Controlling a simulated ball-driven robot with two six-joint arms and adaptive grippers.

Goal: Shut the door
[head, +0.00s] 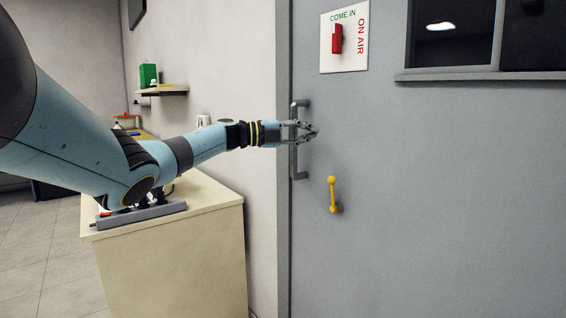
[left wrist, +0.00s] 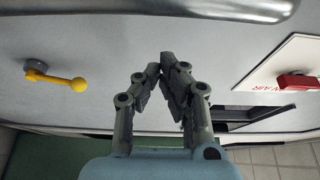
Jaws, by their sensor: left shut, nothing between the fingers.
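The grey door (head: 440,200) fills the right of the head view; its left edge is near the frame, and I cannot tell whether a gap remains. A vertical grey bar handle (head: 299,165) is on the door's left side. It shows as a shiny bar along the top of the left wrist view (left wrist: 190,8). My left gripper (head: 316,131) is shut and empty, overlapping the handle's upper half in the head view. In the left wrist view its fingertips (left wrist: 165,60) meet below the bar, in front of the door. Contact is unclear. My right gripper is out of view.
A yellow lever (head: 332,195) sticks out below the handle. A sign with a red switch (head: 337,40) and a dark window (head: 450,35) are above. A beige cabinet (head: 175,265) with a grey object on top stands beneath my left arm. Tiled floor shows at left.

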